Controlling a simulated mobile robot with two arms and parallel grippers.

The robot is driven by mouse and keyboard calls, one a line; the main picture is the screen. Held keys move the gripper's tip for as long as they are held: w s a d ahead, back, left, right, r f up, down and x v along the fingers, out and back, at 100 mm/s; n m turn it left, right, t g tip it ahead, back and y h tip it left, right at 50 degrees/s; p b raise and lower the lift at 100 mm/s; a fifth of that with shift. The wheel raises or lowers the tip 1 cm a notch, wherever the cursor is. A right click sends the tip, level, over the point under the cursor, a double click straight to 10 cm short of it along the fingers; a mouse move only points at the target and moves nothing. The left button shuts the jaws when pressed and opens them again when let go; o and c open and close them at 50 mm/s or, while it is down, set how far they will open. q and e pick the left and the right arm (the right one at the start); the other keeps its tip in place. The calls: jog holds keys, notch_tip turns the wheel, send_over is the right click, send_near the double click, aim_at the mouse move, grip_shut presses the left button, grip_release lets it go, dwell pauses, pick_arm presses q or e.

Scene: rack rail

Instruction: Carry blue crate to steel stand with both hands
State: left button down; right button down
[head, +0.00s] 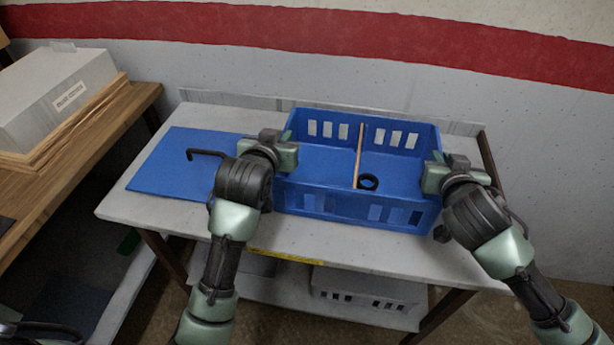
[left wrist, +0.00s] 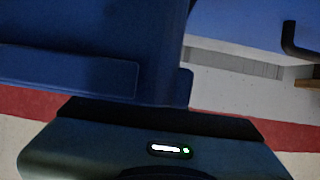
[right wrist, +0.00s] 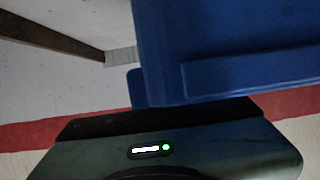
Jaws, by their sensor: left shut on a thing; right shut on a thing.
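The blue crate (head: 400,213) is in the middle of the head view, with slotted walls, a thin wooden divider (head: 359,150) and a black ring (head: 368,182) inside. It sits on or just above a light grey-topped stand (head: 150,208) with dark legs; I cannot tell if they touch. My left gripper (head: 283,152) is shut on the crate's left side wall. My right gripper (head: 437,176) is shut on its right side wall. Blue crate wall fills part of the left wrist view (left wrist: 90,50) and of the right wrist view (right wrist: 230,50).
A grey bin (head: 365,290) stands on the lower shelf. A wooden table (head: 110,118) with a labelled box (head: 55,90) is at left. A wall is behind.

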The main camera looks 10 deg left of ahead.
pick_arm(q)
jog(key=c, duration=1.5)
grip_release()
jog(key=shift+f, duration=0.1)
pick_arm(e)
jog(key=c, duration=1.5)
grip_release()
jog(key=shift+f, duration=0.1)
pick_arm(q)
jog(key=v, duration=1.2)
pick_arm(e)
jog(key=shift+s, duration=0.1)
pick_arm(q)
jog(key=shift+s, duration=0.1)
pick_arm(e)
jog(key=v, duration=1.2)
